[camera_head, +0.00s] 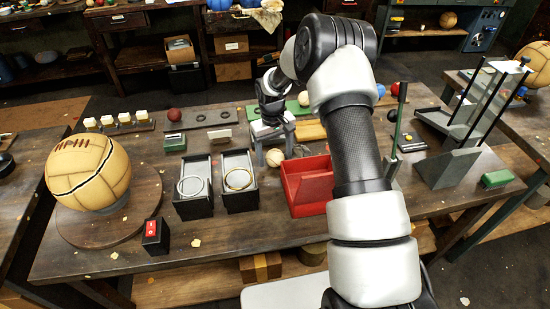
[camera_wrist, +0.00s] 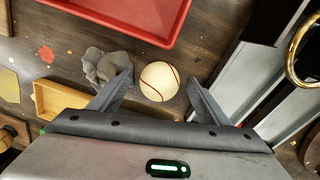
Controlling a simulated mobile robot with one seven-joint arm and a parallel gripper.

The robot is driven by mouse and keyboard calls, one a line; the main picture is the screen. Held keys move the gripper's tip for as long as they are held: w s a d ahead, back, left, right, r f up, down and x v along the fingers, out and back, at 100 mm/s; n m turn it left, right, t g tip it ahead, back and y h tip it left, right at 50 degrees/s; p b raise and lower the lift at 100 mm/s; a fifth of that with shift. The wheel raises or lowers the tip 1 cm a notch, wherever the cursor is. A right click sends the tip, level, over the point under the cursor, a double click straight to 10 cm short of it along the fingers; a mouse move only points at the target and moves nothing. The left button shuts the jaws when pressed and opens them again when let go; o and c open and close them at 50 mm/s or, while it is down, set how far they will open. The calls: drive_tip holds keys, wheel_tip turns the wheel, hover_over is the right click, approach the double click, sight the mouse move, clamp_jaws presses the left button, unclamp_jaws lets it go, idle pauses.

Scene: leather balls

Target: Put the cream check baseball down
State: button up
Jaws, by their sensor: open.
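The cream baseball (camera_wrist: 158,81) with red stitching rests on the wooden table, between and just beyond my fingertips in the wrist view. In the head view the ball (camera_head: 275,158) sits just below my gripper (camera_head: 275,147), left of the red bin. My gripper (camera_wrist: 160,77) is open, with a finger on each side of the ball and a visible gap on both sides. No check pattern can be made out at this size.
The red bin (camera_head: 307,185) stands right of the ball. Two black trays (camera_head: 240,195) with rings are on its left. A grey crumpled lump (camera_wrist: 105,66) and a yellow box (camera_wrist: 58,98) lie close by. A large ball (camera_head: 88,172) stands at far left.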

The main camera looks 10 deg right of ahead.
drive_tip(key=shift+c, duration=0.4)
drive_tip(key=c, duration=1.1)
drive_tip(key=shift+c, duration=0.5)
